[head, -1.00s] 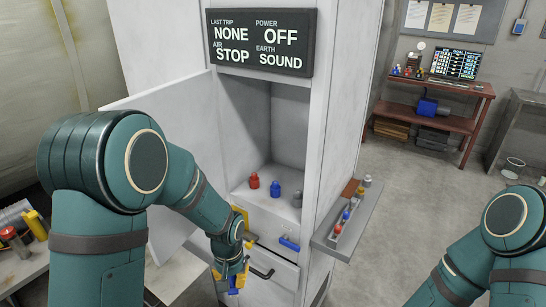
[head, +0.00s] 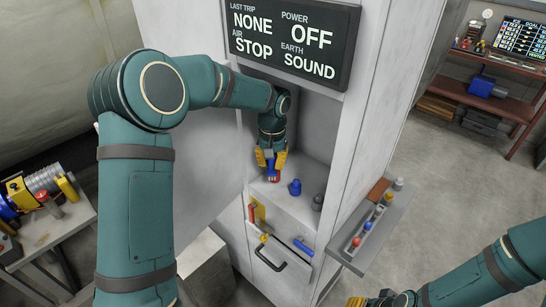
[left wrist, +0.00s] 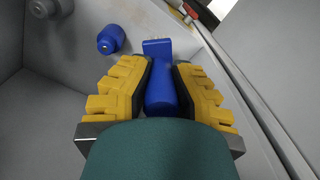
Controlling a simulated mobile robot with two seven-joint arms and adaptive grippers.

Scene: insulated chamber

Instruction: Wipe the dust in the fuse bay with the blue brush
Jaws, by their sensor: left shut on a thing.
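My left gripper (head: 268,162) is inside the open fuse bay (head: 325,150) of the grey cabinet, pointing down near its floor. It is shut on the blue brush (left wrist: 160,88), whose handle lies between the yellow fingers in the left wrist view. The brush's flat blue end (left wrist: 157,47) shows beyond the fingertips. My right gripper (head: 375,300) is only partly in view at the bottom edge.
A blue fuse (head: 295,187) and a dark grey fuse (head: 317,202) stand right of the gripper in the bay. A side shelf (head: 345,255) holds several small parts.

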